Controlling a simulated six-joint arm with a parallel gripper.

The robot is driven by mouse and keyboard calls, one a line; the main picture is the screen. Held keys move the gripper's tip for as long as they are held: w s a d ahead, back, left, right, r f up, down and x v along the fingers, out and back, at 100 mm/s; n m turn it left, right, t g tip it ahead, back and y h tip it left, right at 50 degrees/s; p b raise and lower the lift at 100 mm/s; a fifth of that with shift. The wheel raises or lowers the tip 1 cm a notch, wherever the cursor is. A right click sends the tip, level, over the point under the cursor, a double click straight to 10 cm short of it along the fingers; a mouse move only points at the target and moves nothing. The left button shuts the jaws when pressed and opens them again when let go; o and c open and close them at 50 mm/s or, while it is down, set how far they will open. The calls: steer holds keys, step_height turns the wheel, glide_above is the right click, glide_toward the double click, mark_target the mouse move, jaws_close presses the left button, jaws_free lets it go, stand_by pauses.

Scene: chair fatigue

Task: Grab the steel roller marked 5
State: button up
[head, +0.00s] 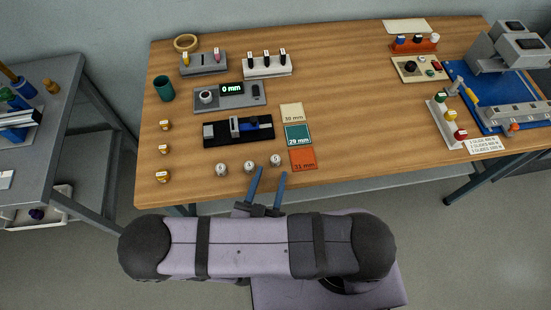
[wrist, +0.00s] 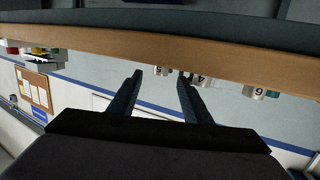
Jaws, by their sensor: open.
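Three steel rollers stand in a row near the table's front edge: a left one (head: 221,169), a middle one (head: 249,166) and a right one (head: 275,160). Each has a dark number on its top, too small to read surely in the head view. My gripper (head: 270,172) is open and empty at the front edge, its blue fingers pointing at the table, with the right roller just beyond and between the tips. The wrist view is upside down; its fingers (wrist: 159,75) are apart, and numbered rollers (wrist: 260,92) show beyond, their digits uncertain.
Several brass rollers (head: 164,148) stand at the left. A black gauge block (head: 238,130), a grey "0 mm" display (head: 231,96) and coloured cards (head: 302,159) lie behind and beside the steel rollers. A blue fixture (head: 490,95) is at right. The table centre is clear.

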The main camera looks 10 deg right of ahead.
mark_target(274, 164)
steer(key=shift+p+x, duration=1)
steer(key=shift+x, duration=1.45)
steer(key=shift+f, duration=0.15)
jaws_close()
